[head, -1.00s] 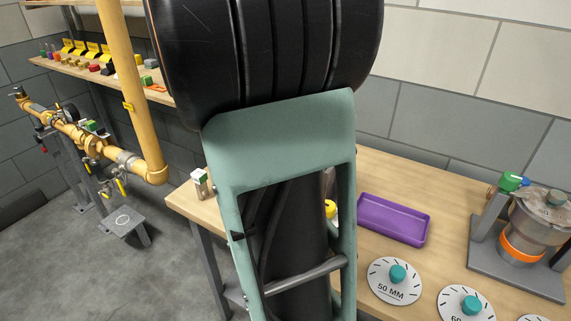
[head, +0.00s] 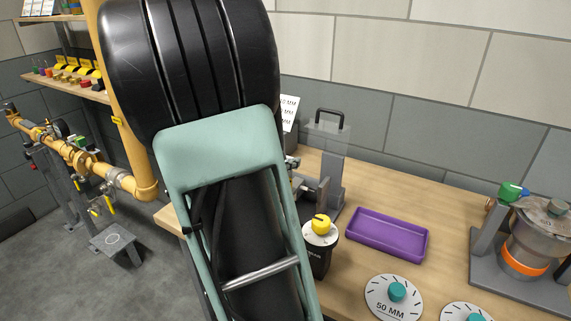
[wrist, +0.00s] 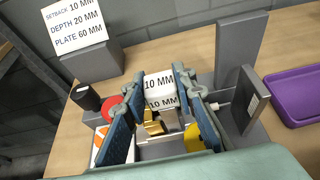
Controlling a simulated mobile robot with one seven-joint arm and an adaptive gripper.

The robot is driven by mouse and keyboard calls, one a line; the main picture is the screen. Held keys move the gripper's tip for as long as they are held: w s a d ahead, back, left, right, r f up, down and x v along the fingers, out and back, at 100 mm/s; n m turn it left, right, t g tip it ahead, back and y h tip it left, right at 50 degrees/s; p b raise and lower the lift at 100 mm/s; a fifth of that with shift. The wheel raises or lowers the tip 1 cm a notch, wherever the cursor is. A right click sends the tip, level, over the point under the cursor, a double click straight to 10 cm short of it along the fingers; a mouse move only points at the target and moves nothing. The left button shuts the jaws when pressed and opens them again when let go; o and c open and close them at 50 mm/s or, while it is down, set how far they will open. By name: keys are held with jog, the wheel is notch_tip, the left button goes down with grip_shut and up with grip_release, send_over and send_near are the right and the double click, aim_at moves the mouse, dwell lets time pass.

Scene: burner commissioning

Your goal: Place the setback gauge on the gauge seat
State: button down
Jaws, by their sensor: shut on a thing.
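The setback gauge (wrist: 158,88) is a white block marked 10 MM on two faces. In the wrist view it sits between the blue finger pads of my gripper (wrist: 157,85), which is shut on it. Below it show brass-coloured parts (wrist: 153,126) and pale metal of a grey fixture (wrist: 240,110). I cannot make out the gauge seat for certain, nor whether the gauge touches anything below. In the head view my arm hides the gripper and the gauge; part of the grey fixture (head: 333,185) with a clear panel and black handle shows beside the arm.
A sign (wrist: 75,28) reads setback 10 MM, depth 20 MM, plate 60 MM. A purple tray (head: 388,234) lies right of the fixture. A black canister with a yellow knob (head: 320,225), a 50 MM disc (head: 394,298) and a burner-like assembly (head: 525,240) stand on the bench.

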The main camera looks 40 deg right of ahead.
jog(key=shift+f, duration=0.15)
jog(key=c, duration=1.6)
grip_release()
jog(key=shift+r, duration=0.2)
jog(key=p+v, duration=0.1)
jog(key=v, duration=1.1)
jog(key=shift+p, duration=0.4)
jog(key=shift+f, duration=0.15)
